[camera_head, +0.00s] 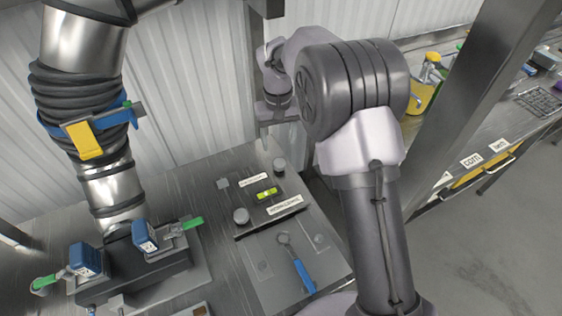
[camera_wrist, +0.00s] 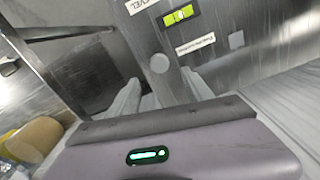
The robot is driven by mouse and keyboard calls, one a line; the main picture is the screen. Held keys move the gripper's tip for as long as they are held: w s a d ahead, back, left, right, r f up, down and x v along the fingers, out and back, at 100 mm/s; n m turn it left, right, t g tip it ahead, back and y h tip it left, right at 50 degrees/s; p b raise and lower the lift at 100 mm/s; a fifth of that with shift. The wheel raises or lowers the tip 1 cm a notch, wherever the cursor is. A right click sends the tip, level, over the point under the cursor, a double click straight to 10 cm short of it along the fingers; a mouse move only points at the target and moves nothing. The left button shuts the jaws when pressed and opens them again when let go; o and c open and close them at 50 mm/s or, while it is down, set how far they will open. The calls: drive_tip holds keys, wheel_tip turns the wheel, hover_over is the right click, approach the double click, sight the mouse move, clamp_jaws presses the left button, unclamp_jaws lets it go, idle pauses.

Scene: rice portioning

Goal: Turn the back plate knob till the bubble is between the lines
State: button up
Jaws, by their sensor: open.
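The back plate knob (camera_head: 279,165) is a grey round knob on the dark plate, nearest the wall. In the wrist view this knob (camera_wrist: 160,63) lies just past my fingertips, roughly in line with the gap between them. My gripper (camera_wrist: 162,88) is open and empty, its two pale fingers apart. In the head view it is a small shape above and behind the plate. The yellow-green level vial (camera_head: 267,193) lies on the plate between the two knobs. It also shows in the wrist view (camera_wrist: 180,14); the bubble is too small to place against the lines.
A second grey knob (camera_head: 241,216) stands at the plate's front left. A blue-handled tool (camera_head: 303,275) lies in front. Blue and green clamps (camera_head: 145,236) and a steel duct (camera_head: 108,185) stand at left. A metal post (camera_head: 258,70) rises near my gripper.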

sight(279, 162)
wheel_tip(279, 162, down, 11)
drive_tip(key=b, duration=0.2)
drive_tip(key=shift+r+b, duration=0.1)
drive_tip(key=shift+b, duration=0.2)
clamp_jaws()
drive_tip(key=shift+m, duration=0.4)
drive_tip(key=m, duration=0.5)
drive_tip(key=shift+m, duration=0.4)
drive_tip(key=m+b, duration=0.1)
drive_tip(key=m, duration=0.4)
drive_tip(key=shift+w, duration=0.1)
drive_tip(key=shift+m, duration=0.3)
